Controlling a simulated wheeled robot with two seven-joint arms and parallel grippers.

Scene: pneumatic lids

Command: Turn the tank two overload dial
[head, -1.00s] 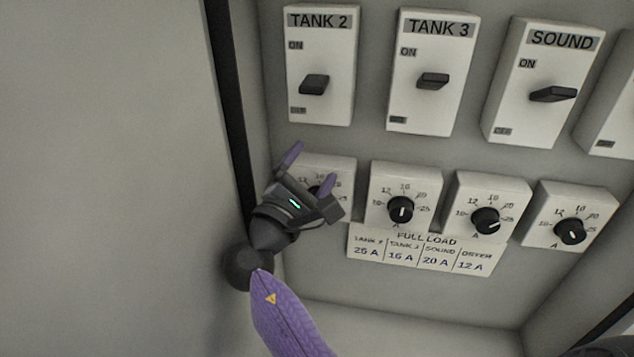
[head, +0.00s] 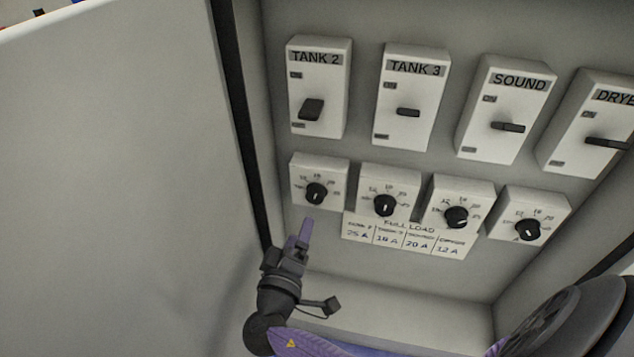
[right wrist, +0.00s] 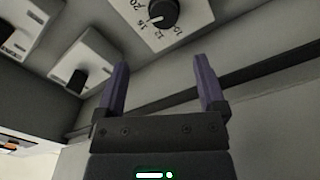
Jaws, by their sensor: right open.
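The tank 2 overload dial (head: 316,193) is a round black knob on a white block, below the TANK 2 switch box (head: 319,75). It also shows at the top of the right wrist view (right wrist: 163,12), with a white pointer mark among printed numbers. The exact setting is too small to read. My right gripper (head: 306,226) is just below the dial, apart from it. In the right wrist view its two purple fingers (right wrist: 162,85) are spread with nothing between them, and the dial lies beyond their tips. My left gripper is out of view.
More dials, including the tank 3 dial (head: 384,205), sit in a row to the right. A FULL LOAD label (head: 405,236) below them lists 25 A for tank 2. Switch levers jut out above. A pale door panel (head: 120,170) stands at left.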

